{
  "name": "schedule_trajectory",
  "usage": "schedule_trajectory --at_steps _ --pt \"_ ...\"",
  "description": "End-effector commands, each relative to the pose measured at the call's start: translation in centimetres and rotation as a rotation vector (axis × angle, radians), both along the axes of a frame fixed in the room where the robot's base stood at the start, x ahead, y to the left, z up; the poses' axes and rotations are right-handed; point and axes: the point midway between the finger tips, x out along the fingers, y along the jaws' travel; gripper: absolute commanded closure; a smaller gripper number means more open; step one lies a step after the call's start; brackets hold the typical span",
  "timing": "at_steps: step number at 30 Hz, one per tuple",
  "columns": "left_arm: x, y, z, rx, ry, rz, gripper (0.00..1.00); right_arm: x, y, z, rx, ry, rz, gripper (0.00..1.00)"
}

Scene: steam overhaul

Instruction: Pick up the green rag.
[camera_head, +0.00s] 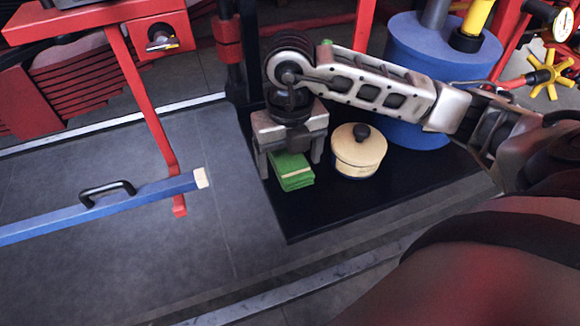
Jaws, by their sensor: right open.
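The green rag (294,178) lies as a small folded stack on the black base plate, with a pale band across it. My right gripper (291,164) points down over the rag from above. Its two fingers are spread, one at each side of the rag's far end, and nothing is gripped. The gripper body hides the far part of the rag. I cannot tell whether the fingers touch it or the plate. My left gripper is not in view.
A cream lidded pot (357,152) with a dark knob stands close right of the rag. A blue cylinder (418,100) rises behind it. The black plate (310,222) is bare in front. A blue bar (140,201) with a black handle and a red post (150,115) are at left.

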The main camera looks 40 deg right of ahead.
Motion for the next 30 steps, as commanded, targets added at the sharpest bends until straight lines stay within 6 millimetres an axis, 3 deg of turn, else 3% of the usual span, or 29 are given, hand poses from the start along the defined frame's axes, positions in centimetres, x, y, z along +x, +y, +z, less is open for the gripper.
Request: schedule_trajectory --at_steps 4,5,9,10,22,26,30 --pt "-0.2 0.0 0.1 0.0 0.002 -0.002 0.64 0.0 0.0 0.2 0.0 0.0 0.0 0.2" --pt "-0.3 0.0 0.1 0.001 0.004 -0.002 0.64 0.0 0.0 0.2 0.0 0.0 0.0 0.26" --pt "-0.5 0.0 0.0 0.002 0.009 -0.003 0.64 0.0 0.0 0.2 0.0 0.0 0.0 0.65" --pt "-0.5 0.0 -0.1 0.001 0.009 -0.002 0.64 0.0 0.0 0.2 0.0 0.0 0.0 0.69" --pt "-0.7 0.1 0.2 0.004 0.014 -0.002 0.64 0.0 0.0 0.8 0.0 0.0 0.0 0.69" --pt "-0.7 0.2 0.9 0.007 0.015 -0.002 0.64 0.0 0.0 2.3 0.0 0.0 -0.001 0.69" --pt "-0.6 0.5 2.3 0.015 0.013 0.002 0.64 -0.3 0.4 5.0 0.001 -0.002 0.002 0.69"
